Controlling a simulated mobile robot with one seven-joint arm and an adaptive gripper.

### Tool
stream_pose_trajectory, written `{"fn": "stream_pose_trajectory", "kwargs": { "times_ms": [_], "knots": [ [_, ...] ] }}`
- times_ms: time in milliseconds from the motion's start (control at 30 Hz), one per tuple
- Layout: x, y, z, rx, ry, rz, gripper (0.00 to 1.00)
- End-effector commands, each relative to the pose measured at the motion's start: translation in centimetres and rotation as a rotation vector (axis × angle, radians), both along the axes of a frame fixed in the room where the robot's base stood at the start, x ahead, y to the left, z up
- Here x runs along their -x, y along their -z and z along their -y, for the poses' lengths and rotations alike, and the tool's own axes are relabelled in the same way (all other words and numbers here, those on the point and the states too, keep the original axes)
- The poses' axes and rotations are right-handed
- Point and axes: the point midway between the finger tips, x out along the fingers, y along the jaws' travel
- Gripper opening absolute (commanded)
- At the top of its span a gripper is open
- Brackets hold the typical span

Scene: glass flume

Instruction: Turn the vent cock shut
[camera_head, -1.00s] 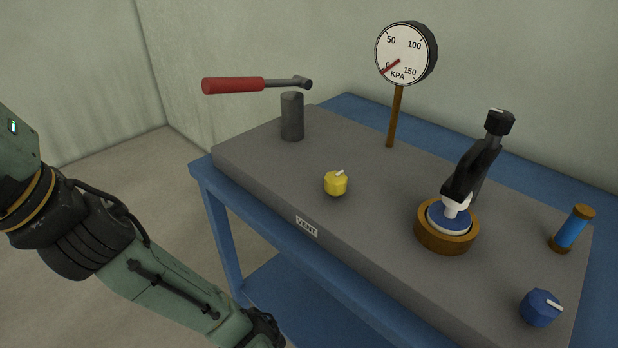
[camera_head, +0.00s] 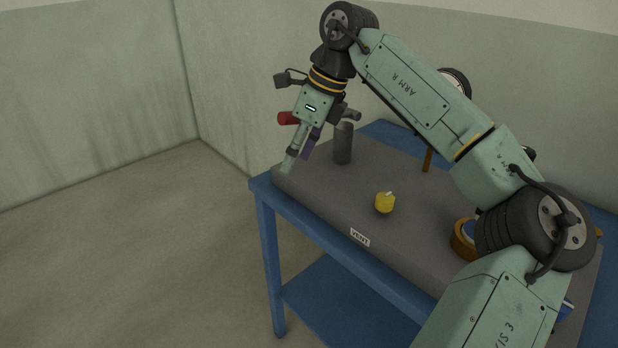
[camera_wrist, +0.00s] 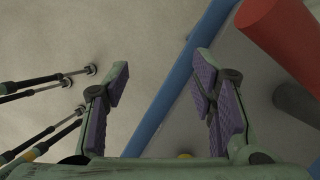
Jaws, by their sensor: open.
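The vent cock is a yellow knob (camera_head: 384,203) with a pale pointer on top, on the grey slab behind the VENT label (camera_head: 360,237). The pointer tilts toward the upper right in the head view. A sliver of yellow (camera_wrist: 185,155) shows at the bottom of the wrist view, between the finger bases. My gripper (camera_head: 297,160) hangs at the slab's left end, left of and higher than the knob, fingers pointing down. In the wrist view my gripper (camera_wrist: 162,78) is open and empty, with purple pads apart.
A red-handled lever (camera_head: 288,118) over a dark grey post (camera_head: 343,145) is close by my gripper; the red handle (camera_wrist: 280,35) also shows in the wrist view. My arm partly hides the gauge (camera_head: 457,82) and brown ring (camera_head: 464,240). The slab around the yellow knob is clear.

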Motion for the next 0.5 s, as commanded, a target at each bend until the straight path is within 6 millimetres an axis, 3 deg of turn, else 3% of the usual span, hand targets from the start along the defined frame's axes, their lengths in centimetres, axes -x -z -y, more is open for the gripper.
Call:
{"fn": "stream_pose_trajectory", "kwargs": {
  "times_ms": [33, 100, 200, 333, 500],
  "knots": [
    [0.1, -0.7, 5.1, 0.092, 0.084, -0.015, 0.51],
    [0.8, -1.2, 10.7, 0.197, 0.173, -0.046, 0.51],
    [2.2, -2.0, 16.0, 0.295, 0.261, -0.087, 0.51],
    [3.3, -2.4, 18.9, 0.349, 0.311, -0.115, 0.51],
    [3.4, -0.7, 19.1, 0.354, 0.314, -0.121, 0.51]
  ]
}}
